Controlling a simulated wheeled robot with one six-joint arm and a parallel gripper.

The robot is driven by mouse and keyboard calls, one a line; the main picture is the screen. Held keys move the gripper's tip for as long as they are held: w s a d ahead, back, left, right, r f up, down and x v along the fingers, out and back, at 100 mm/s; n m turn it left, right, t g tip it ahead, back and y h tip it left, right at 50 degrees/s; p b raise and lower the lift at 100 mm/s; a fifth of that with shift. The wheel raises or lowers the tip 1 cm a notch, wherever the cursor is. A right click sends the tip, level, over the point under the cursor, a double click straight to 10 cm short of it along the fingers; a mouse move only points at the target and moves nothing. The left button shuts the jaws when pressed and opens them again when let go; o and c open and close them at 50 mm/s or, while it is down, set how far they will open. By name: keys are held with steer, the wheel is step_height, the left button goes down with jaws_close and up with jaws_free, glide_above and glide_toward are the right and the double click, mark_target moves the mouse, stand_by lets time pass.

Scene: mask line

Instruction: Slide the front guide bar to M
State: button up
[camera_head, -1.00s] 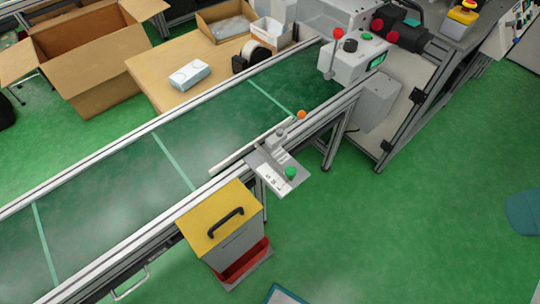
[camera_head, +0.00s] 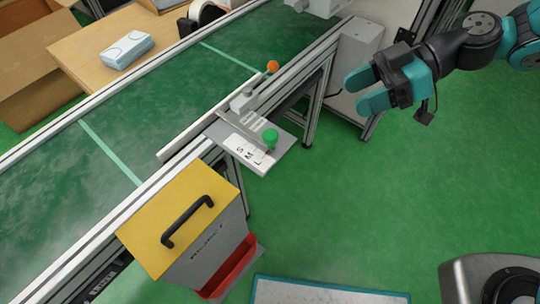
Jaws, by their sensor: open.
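The front guide bar (camera_head: 196,130) is a long pale bar lying along the near edge of the green conveyor belt. Its grey bracket plate (camera_head: 262,155) juts out from the conveyor's near rail and carries a green knob (camera_head: 270,138). A white label (camera_head: 243,152) marked S, M and L lies beside the knob; which letter the knob stands at is too small to tell. An orange ball (camera_head: 272,66) sits near the bar's far end. My gripper (camera_head: 352,92), with teal fingers, is open and empty, to the right of the plate and apart from it.
A yellow-topped reject bin (camera_head: 180,215) with a black handle stands left of the plate. The conveyor's legs (camera_head: 318,105) and a grey box (camera_head: 355,55) are behind my gripper.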

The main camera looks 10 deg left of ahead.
mark_target(273, 134)
step_height(273, 134, down, 5)
steer(key=w+n+y+b, duration=0.1)
steer(key=w+y+b, duration=0.1)
steer(key=b+x, duration=0.1)
steer(key=x, duration=1.6)
steer(key=shift+s+d+f, duration=0.15)
steer(key=shift+s+f, duration=0.05)
